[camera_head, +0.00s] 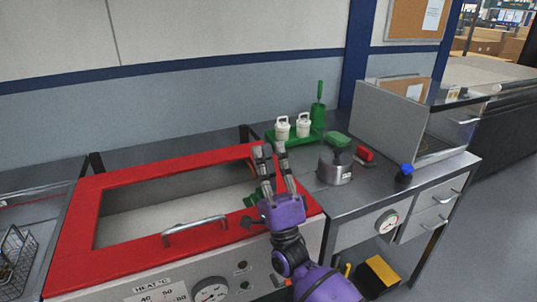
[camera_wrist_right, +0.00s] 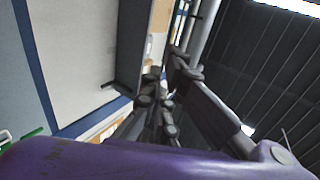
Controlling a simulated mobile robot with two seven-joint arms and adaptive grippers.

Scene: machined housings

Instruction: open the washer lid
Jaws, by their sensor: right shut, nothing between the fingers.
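The washer lid is a red frame (camera_head: 130,178) around a large pale window, lying flat on the washer's top in the head view. Its silver bar handle (camera_head: 195,228) sits on the front edge. My right gripper (camera_head: 271,150) is purple and grey, shut and empty. In the picture it crosses the right end of the lid and hides part of it. I cannot tell its height above the lid. It is apart from the handle, to its right. In the right wrist view the dark gripper fingers (camera_wrist_right: 160,100) point toward wall and ceiling. My left gripper is not in view.
The washer front carries a dial (camera_head: 210,290). A wire basket (camera_head: 14,258) stands in a sink at the left.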

